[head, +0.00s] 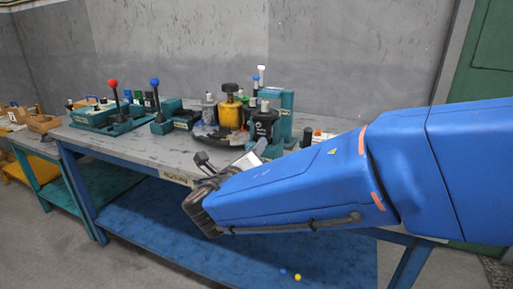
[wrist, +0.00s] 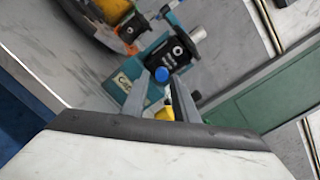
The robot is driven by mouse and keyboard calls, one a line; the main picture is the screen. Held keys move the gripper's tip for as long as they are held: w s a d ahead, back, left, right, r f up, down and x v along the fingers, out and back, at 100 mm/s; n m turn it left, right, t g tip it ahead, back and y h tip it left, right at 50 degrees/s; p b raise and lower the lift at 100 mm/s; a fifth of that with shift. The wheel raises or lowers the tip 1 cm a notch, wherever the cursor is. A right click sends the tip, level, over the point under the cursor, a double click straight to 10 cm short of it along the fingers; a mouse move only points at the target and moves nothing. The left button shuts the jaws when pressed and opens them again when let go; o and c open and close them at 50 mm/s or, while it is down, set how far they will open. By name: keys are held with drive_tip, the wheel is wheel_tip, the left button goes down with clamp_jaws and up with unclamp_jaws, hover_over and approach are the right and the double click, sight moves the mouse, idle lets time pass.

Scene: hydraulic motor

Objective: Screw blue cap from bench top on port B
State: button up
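The blue cap (wrist: 161,74) shows in the wrist view at the tips of my gripper's two grey fingers (wrist: 161,82), in front of the black motor body (wrist: 170,52). The fingers stand apart with the cap in line with the gap. I cannot tell whether they grip it or whether it touches the motor. In the head view my gripper (head: 261,146) is close to the black motor body (head: 264,124), partly behind my blue arm. No port B marking is readable. Another small blue piece (head: 283,271) lies low under the bench.
The teal mount (wrist: 139,98) carries the motor, with a yellow unit (head: 231,115) to its left. A yellow piece (wrist: 167,114) shows between the fingers. Lever valves (head: 115,108) stand at the bench's left. The bench top (head: 160,150) is clear at its front left.

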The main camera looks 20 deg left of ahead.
drive_tip(key=shift+s, duration=0.35)
drive_tip(key=o, duration=0.5)
drive_tip(key=shift+s, duration=0.1)
drive_tip(key=shift+s, duration=2.9)
drive_tip(key=shift+f, duration=0.1)
